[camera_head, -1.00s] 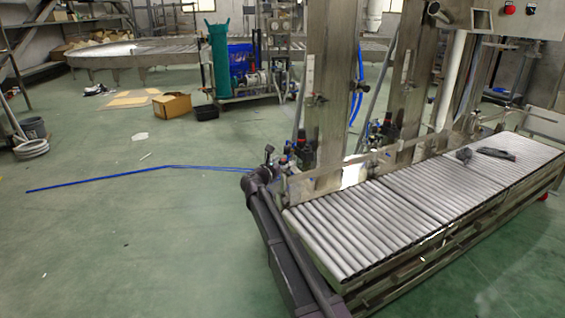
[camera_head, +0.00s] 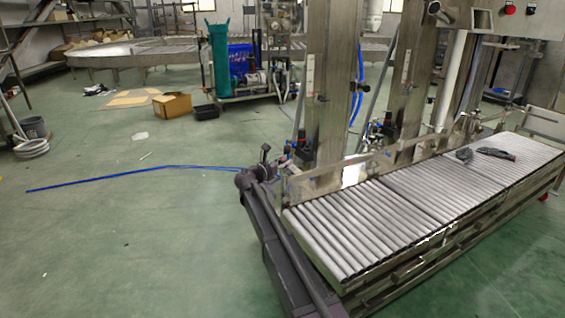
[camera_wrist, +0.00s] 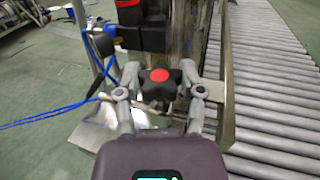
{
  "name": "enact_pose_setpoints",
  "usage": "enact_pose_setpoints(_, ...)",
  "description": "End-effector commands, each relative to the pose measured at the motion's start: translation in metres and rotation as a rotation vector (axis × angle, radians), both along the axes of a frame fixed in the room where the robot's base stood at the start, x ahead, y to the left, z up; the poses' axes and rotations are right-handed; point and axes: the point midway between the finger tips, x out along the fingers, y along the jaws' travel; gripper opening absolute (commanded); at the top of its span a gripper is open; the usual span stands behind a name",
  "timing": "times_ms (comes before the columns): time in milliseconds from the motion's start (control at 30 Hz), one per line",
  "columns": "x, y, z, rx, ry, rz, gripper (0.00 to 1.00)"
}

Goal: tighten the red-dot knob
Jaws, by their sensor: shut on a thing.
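The red-dot knob (camera_wrist: 160,78) is a dark lobed knob with a red disc at its centre. It shows in the middle of the wrist view, between the two fingers of my gripper (camera_wrist: 160,82). The grey fingers are shut on it from its left and right sides. In the head view my gripper (camera_head: 266,160) is at the near left end of the roller conveyor, by the foot of the first steel column. The knob is too small to make out there.
The roller conveyor (camera_head: 420,200) runs to the right, with dark items (camera_head: 490,153) on it. A steel column (camera_head: 330,110) stands beside my gripper. Black fittings (camera_wrist: 140,25) and blue tubing (camera_wrist: 60,115) lie close to it. Green floor at left is mostly clear.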

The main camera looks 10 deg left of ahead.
Motion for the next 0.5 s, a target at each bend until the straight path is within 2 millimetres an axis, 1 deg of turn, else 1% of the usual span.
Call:
enact_pose_setpoints(33, 0.0029, -0.0001, 0.0001, -0.001, -0.001, -0.034, 0.03)
enact_pose_setpoints(500, 0.004, -0.0009, 0.0001, -0.001, 0.0, -0.423, 0.03)
